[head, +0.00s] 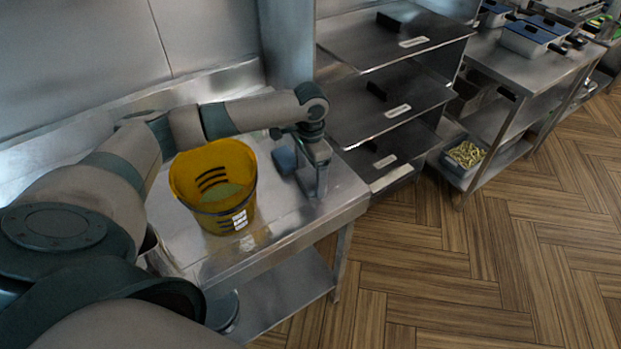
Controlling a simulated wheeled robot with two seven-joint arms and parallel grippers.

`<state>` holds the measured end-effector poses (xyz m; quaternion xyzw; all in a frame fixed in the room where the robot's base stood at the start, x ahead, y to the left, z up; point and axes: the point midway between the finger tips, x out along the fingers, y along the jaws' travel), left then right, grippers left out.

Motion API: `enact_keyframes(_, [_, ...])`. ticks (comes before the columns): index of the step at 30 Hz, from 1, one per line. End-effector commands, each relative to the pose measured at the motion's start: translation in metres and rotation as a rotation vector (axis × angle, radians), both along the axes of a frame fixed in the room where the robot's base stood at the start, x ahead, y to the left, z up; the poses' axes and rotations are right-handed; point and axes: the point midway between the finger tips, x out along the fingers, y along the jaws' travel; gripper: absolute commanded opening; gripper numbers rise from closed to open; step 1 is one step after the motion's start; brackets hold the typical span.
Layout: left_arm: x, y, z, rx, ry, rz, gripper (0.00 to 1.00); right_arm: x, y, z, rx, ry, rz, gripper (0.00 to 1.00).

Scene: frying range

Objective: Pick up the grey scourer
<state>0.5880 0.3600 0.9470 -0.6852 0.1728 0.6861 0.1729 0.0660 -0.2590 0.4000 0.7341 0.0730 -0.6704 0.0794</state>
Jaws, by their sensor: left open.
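I cannot make out a grey scourer for certain in the head view. My left gripper (319,190) points down over the right end of the steel counter (290,222), close to its surface. Its jaws are open; the picture is too small to tell what lies between or behind them. A small blue item (285,160) is just left of the gripper, partly hidden by it. My right gripper does not show.
A yellow bucket (241,214) with dark stripes and greenish contents stands on the counter, left of the gripper. A steel shelf rack (415,88) stands right of the counter. Further right is a table (545,66) with containers. The wooden floor (470,290) is clear.

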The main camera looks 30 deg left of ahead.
Motion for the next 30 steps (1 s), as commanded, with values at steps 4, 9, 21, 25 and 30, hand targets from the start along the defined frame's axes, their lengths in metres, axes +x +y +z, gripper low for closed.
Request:
enact_keyframes(4, [0.0002, 0.0, -0.0015, 0.0, -0.001, 0.0, 0.78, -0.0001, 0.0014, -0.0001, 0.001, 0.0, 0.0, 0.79])
enact_keyframes(9, [0.0003, 0.0001, -0.0012, 0.0, -0.001, 0.0, 0.78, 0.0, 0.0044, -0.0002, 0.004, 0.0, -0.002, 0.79])
enact_keyframes(21, [0.0005, 0.0002, -0.0008, 0.0, -0.001, 0.001, 0.47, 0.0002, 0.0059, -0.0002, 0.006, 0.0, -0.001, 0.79])
enact_keyframes(25, [0.0005, 0.0002, -0.0007, 0.0, -0.001, 0.001, 0.47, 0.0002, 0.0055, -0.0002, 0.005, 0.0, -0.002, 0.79])
enact_keyframes(30, [0.001, 0.0002, 0.0022, -0.001, -0.003, 0.001, 0.47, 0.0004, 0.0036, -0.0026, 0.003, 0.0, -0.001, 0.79])
